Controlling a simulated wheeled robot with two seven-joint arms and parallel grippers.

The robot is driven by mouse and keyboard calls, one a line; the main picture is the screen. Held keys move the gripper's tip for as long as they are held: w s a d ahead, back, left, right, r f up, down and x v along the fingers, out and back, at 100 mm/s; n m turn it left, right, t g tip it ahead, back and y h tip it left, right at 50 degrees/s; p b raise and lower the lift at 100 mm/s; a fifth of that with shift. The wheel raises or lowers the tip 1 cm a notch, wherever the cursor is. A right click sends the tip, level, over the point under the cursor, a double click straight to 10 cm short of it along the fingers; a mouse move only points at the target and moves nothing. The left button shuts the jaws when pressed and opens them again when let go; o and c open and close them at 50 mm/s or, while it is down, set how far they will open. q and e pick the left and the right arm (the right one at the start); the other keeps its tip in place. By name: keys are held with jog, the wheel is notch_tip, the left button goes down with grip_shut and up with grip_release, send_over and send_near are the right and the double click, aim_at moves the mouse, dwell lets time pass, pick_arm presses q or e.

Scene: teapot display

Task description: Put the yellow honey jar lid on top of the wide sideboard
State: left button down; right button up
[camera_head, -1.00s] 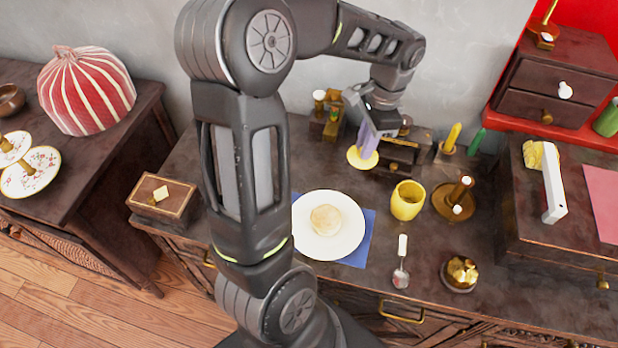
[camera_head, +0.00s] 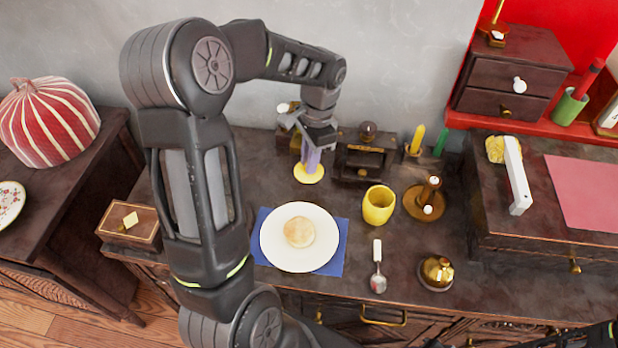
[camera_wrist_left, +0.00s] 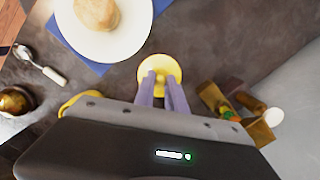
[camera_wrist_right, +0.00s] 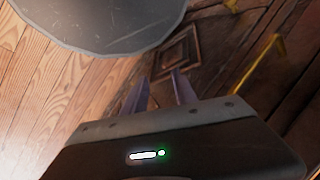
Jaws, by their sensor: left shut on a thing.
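The yellow lid (camera_head: 309,174) is a flat round disc at the back of the dark sideboard (camera_head: 400,255), behind the plate. My left gripper (camera_head: 312,158) is shut on it from above; its pale purple fingers come together at the lid's middle. The left wrist view also shows the lid (camera_wrist_left: 159,70) at the fingertips, over bare dark wood. I cannot tell whether it touches the top. An open yellow pot (camera_head: 379,206) stands to the right. My right gripper (camera_wrist_right: 160,78) shows in its wrist view, fingers apart and empty.
A white plate with a bun (camera_head: 299,232) lies on a blue napkin. Clear wood lies left of the lid.

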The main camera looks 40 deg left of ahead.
pick_arm(q)
jog(key=shift+f, duration=1.15)
jog(key=shift+f, duration=1.85)
jog(key=shift+f, duration=0.2)
jog(key=c, duration=1.4)
grip_release()
jog(key=shift+o, duration=0.2)
jog(key=shift+r, duration=0.15)
jog(key=r, duration=0.4)
jog(key=w+r, duration=0.1)
jog(key=r, duration=0.7)
jog(key=shift+w+d, duration=0.15)
jog(key=shift+d, duration=0.2)
